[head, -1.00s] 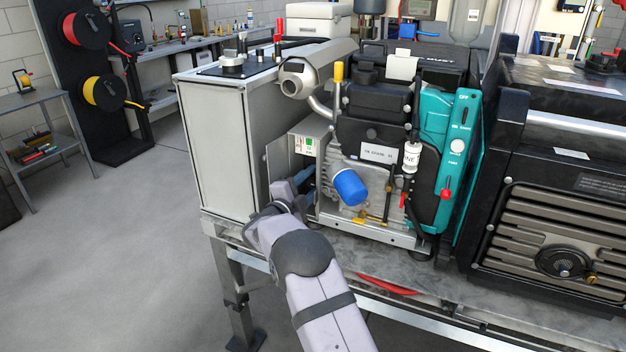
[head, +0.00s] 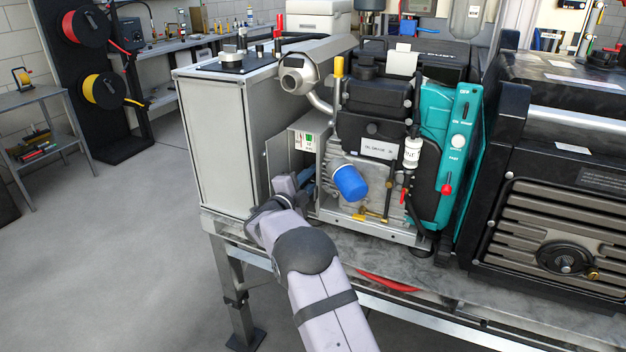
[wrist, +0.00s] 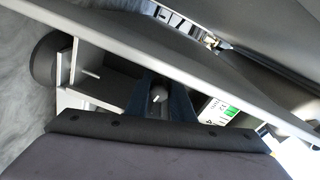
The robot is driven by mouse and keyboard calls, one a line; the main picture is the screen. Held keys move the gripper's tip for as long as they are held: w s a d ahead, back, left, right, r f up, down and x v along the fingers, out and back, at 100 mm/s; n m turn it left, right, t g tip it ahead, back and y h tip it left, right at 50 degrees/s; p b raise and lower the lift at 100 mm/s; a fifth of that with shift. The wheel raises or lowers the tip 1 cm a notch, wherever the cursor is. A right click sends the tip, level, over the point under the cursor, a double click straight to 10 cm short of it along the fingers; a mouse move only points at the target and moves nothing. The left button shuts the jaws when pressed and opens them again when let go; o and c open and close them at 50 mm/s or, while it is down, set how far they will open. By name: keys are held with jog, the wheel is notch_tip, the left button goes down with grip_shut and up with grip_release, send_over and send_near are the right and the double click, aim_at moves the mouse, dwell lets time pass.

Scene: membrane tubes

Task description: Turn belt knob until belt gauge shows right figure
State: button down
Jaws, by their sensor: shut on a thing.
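My gripper (head: 308,186) reaches into the gap between the tall grey cabinet and the engine. In the wrist view its dark blue fingers (wrist: 160,98) are closed around a small knob (wrist: 158,95), of which only a pale bit shows between them. I take this to be the belt knob; in the head view the wrist and fingers hide it. A small white panel with green and red marks (head: 308,141), which may be the belt gauge, sits above the gripper on the grey housing. It also shows in the wrist view (wrist: 218,110). Its figure is too small to read.
The grey cabinet (head: 215,145) stands close on the left. The engine with its blue filter (head: 350,184) and teal panel (head: 445,150) is close on the right. A grey housing edge (wrist: 190,72) crosses the wrist view near the fingers. Open floor lies to the left.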

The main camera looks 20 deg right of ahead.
aim_at(310, 179)
jog(key=m+b, duration=0.1)
jog(key=b, duration=0.1)
jog(key=m+b, duration=0.2)
jog(key=b, duration=0.1)
jog(key=shift+f, duration=0.25)
jog(key=m+b, duration=0.2)
jog(key=b, duration=0.1)
jog(key=shift+r+m, duration=0.1)
jog(key=shift+m, duration=0.3)
jog(key=shift+r+m+y+b, duration=0.1)
jog(key=shift+m+y+b, duration=0.2)
jog(key=shift+m+b, duration=0.1)
jog(key=c, duration=1.5)
grip_release()
jog(key=shift+c, duration=0.2)
jog(key=shift+b+v, duration=0.4)
jog(key=shift+v, duration=3.3)
